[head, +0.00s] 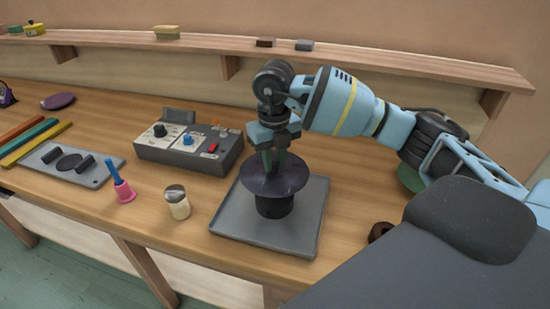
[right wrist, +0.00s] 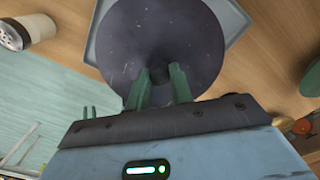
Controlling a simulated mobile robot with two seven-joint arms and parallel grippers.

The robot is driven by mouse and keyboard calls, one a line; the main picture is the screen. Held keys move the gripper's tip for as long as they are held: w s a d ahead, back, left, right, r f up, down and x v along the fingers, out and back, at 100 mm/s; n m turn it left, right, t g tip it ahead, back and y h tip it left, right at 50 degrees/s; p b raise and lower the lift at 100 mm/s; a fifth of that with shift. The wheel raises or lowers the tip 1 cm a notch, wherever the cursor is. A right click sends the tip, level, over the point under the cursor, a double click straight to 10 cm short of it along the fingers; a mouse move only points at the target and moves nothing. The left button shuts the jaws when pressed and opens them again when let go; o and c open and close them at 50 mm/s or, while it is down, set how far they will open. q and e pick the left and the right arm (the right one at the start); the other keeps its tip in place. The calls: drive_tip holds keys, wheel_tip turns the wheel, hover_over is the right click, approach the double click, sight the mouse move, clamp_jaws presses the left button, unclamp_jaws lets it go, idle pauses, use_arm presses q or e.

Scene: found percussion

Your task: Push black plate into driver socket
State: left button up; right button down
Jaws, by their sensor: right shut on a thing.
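The black plate (head: 287,177) is a dark round disc over a black cylindrical driver (head: 274,206), which stands on a grey square tray (head: 229,215). My right gripper (head: 273,165) points down from above and is shut on the middle of the plate. In the right wrist view the plate (right wrist: 200,45) fills the top middle, and the green fingers of my right gripper (right wrist: 160,80) hold a dark stub at its centre. The plate hides the driver's socket, so I cannot tell how deep it sits. My left gripper is not in view.
A grey control box (head: 185,150) with knobs stands left of the tray. A shaker (head: 177,203) and a pink-and-blue bell (head: 122,187) stand near the front edge. A grey board (head: 90,178) and coloured bars (head: 32,140) lie farther left. A shelf (head: 350,62) runs along the back.

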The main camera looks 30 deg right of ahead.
sight(274, 162)
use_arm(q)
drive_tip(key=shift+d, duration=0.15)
use_arm(e)
drive_tip(key=shift+f, duration=0.35)
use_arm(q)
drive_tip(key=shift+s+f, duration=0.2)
use_arm(e)
drive_tip(key=shift+f, duration=0.7)
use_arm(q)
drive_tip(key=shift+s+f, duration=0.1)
use_arm(e)
drive_tip(key=shift+f, duration=0.55)
drive_tip(key=c, duration=1.2)
unclamp_jaws()
drive_tip(key=shift+o, duration=0.2)
wheel_tip(274, 162, up, 6)
drive_tip(key=shift+r, duration=0.25)
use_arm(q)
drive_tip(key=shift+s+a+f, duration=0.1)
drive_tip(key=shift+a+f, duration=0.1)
use_arm(e)
drive_tip(key=shift+r, duration=0.65)
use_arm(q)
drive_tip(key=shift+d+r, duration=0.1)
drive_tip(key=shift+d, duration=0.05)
use_arm(e)
drive_tip(key=shift+s+f, duration=0.1)
